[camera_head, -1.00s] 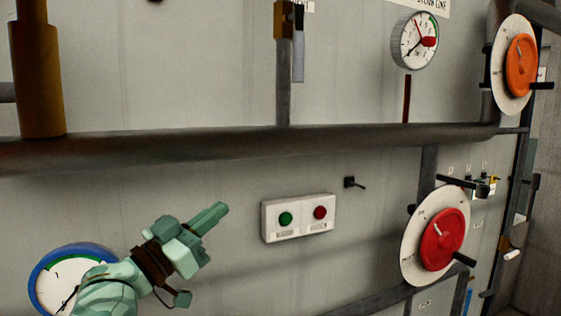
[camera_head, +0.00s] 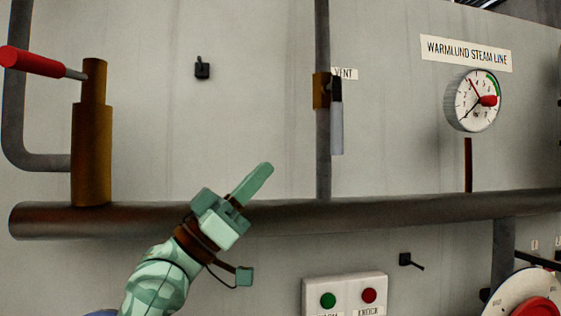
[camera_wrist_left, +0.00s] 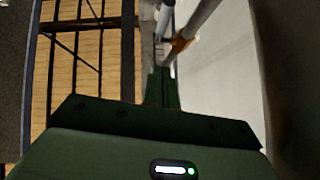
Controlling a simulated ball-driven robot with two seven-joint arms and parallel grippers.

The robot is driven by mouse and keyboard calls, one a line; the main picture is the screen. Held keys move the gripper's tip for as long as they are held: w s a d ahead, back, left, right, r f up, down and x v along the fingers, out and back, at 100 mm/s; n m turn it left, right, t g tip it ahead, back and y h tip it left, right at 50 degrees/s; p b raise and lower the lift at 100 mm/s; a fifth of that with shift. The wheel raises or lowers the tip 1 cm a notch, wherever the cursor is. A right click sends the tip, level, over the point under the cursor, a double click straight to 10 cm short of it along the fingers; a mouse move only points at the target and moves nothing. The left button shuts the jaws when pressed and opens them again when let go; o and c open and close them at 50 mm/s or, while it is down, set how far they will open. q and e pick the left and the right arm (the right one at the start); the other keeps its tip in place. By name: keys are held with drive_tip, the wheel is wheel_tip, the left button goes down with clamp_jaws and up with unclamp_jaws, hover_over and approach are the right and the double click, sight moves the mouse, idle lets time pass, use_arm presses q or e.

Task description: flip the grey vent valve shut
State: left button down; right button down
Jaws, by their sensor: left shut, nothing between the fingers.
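The grey vent valve handle (camera_head: 337,127) hangs straight down beside the vertical pipe in the head view, below a brass valve body (camera_head: 319,91) and next to a VENT label (camera_head: 346,73). My left gripper (camera_head: 262,172) is shut and empty, pointing up and right. In the picture it lies below and left of the handle, apart from it. In the left wrist view the closed fingers (camera_wrist_left: 161,88) point toward a pale grey bar and a brass-coloured part (camera_wrist_left: 181,45), probably the vent valve. My right gripper is not in view.
A thick horizontal pipe (camera_head: 420,208) crosses the wall behind my left gripper. A red-handled lever (camera_head: 32,62) on a brass cylinder (camera_head: 92,150) is at left. A gauge (camera_head: 474,100) and a button box (camera_head: 345,292) are at right.

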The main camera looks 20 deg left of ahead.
sight(332, 124)
use_arm(q)
drive_tip(key=p+x, duration=0.1)
drive_tip(key=x, duration=0.3)
drive_tip(key=w+d+f+p+x, duration=0.1)
drive_tip(key=x, duration=0.2)
drive_tip(key=f+p+x, duration=0.1)
drive_tip(key=x, duration=0.3)
drive_tip(key=shift+w+d+r, duration=0.2)
drive_tip(key=shift+w+d, duration=0.1)
drive_tip(key=shift+d, duration=0.1)
